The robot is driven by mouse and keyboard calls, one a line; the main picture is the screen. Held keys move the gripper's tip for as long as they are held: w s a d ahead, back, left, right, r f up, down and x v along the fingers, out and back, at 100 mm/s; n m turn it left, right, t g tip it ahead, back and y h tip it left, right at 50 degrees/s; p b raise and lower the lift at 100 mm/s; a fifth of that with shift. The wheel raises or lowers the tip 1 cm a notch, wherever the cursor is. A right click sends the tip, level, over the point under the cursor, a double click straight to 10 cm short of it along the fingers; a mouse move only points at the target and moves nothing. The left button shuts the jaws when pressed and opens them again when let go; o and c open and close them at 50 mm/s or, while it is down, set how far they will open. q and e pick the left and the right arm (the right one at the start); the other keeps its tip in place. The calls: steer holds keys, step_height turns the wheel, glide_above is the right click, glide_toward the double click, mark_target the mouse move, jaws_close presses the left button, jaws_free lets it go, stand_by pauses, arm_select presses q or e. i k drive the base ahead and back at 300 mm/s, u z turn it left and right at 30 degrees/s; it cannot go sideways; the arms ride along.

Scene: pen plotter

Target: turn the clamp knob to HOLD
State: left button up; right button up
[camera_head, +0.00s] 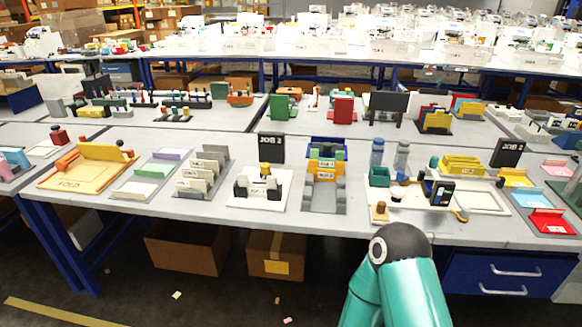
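A white flat board (480,198) at the right of the near table looks like the plotter. A small black block with a light face (441,193) stands at its left side. A small tan knob on a pale base (380,210) sits at the table's front edge and may be the clamp knob; I cannot tell for sure. Its setting and any HOLD mark are too small to read. A teal arm part of mine with a black rounded joint rises at the bottom, in front of the table. Neither of my grippers shows.
A green box (379,177) and two grey-blue cylinders stand behind the tan knob. A grey-and-orange rack (326,180) is to the left. A red tray (548,222) and a blue tray (530,197) are at the right. The table front between them is fairly clear.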

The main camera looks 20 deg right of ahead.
mark_target(264, 167)
steer(key=z, duration=0.05)
steer(key=i, duration=0.9)
